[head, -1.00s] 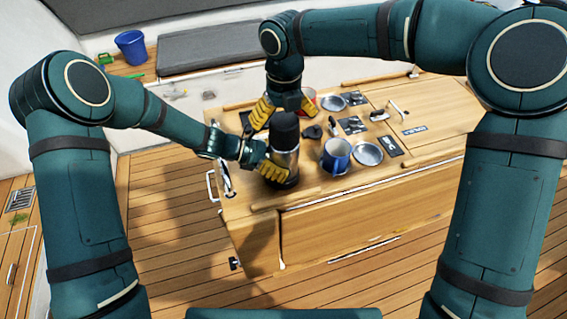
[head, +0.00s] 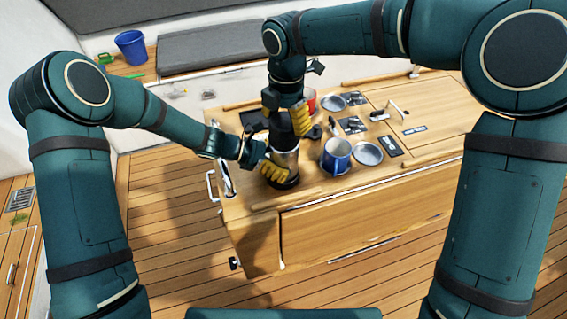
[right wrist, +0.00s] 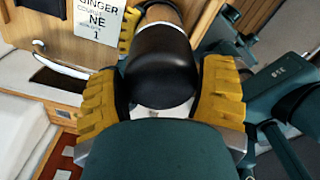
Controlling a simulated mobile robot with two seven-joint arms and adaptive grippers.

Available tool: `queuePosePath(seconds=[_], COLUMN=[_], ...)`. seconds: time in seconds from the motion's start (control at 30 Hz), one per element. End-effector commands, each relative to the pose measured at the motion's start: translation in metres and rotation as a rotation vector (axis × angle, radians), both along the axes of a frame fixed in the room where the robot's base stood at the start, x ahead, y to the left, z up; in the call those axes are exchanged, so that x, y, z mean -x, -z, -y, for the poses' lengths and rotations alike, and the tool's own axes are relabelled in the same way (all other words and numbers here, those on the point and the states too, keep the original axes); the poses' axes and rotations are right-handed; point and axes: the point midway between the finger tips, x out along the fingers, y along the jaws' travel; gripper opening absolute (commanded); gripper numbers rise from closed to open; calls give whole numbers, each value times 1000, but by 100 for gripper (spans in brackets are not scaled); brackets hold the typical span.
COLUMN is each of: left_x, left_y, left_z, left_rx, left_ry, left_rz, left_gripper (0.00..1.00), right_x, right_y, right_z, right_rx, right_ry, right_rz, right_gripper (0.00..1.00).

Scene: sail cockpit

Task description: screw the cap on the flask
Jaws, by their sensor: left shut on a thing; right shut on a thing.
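My left gripper (head: 275,169) is shut on the flask's lower body from the left. My right gripper (head: 287,119) comes from above and is shut on the black cap. In the right wrist view the cap (right wrist: 158,70) lies between the two yellow fingers of my right gripper (right wrist: 160,95), and part of the flask shows beyond it.
A blue mug (head: 336,156) and a metal bowl (head: 368,153) stand just right of the flask. A red cup (head: 309,101) and another bowl (head: 333,103) are behind. A blue bucket (head: 131,47) is far left. The table's right side (head: 440,115) is largely clear.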

Motion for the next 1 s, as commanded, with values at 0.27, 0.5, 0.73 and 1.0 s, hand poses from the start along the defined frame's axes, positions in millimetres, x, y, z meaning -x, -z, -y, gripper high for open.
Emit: queuePosePath(seconds=[0.27,0.5,0.73,1.0], left_x=[1,2,2,2], left_y=[-1,-2,-2,-2], left_z=[3,3,3,4], left_rx=[4,5,5,6], left_ry=[7,8,8,10], left_rz=[2,2,2,3], left_gripper=[0,0,0,0], right_x=[2,4,6,7], right_y=[0,0,0,1], right_z=[0,0,-1,-3], right_rx=[0,-1,-1,-1], right_ry=[536,1001,1444,1940], right_rz=[1,-3,-5,-9], right_gripper=[27,27,27,27])
